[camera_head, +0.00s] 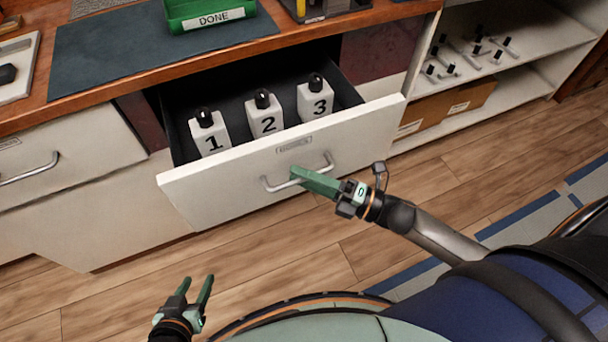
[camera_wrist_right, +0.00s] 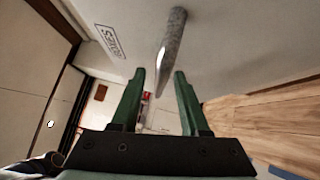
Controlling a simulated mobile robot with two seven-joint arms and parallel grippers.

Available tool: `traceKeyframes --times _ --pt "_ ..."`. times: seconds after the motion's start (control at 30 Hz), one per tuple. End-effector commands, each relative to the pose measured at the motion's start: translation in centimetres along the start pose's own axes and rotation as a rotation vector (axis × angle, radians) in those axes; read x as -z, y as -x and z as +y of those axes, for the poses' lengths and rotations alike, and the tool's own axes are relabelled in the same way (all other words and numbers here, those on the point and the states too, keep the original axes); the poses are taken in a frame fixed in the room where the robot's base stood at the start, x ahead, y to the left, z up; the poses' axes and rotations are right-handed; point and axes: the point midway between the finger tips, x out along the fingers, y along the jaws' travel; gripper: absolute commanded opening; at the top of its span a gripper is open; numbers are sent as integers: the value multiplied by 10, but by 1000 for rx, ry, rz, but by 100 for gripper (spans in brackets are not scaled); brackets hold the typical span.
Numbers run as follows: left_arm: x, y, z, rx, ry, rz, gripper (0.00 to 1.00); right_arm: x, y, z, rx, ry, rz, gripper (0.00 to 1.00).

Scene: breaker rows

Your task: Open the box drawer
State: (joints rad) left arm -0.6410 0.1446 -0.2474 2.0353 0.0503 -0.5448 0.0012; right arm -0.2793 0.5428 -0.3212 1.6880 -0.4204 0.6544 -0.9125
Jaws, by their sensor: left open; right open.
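The box drawer (camera_head: 225,190) stands pulled out from the cabinet under the wooden worktop. Inside it are white boxes numbered 1 (camera_head: 209,133), 2 (camera_head: 264,115) and 3 (camera_head: 315,98), each with a black top. Its metal bar handle (camera_head: 326,163) is on the white front, and it also shows in the right wrist view (camera_wrist_right: 172,40). My right gripper (camera_head: 300,174) is open at the handle; in the wrist view the bar lies ahead of and between the fingers, and contact cannot be told. My left gripper (camera_head: 196,288) is open and empty, low in front of the drawer.
A green tray marked DONE (camera_head: 208,14) and a dark mat (camera_head: 110,50) are on the worktop. A closed drawer with a handle (camera_head: 30,172) is at left. Open shelves (camera_head: 520,35) with small parts and a cardboard box (camera_head: 450,108) are at right. Wooden floor lies clear in front.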

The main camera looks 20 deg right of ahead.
Motion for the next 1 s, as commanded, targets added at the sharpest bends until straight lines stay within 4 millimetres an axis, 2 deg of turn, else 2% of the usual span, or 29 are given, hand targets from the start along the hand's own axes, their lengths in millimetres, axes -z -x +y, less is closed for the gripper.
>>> traceKeyframes --times 0.17,0.5,0.63,0.8,1.0 --pt "0 0 0 0 0 0 50 1 15 -1 4 -1 0 45" --pt "-1 -1 0 1 0 0 50 0 87 -2 5 -2 -1 45" --pt "-1 -1 0 1 0 0 50 0 108 -1 5 -1 -1 45" --pt "-1 -1 -1 1 0 1 50 0 123 0 1 0 0 45" --pt "0 -1 -1 1 0 1 50 0 126 0 0 0 -1 45"
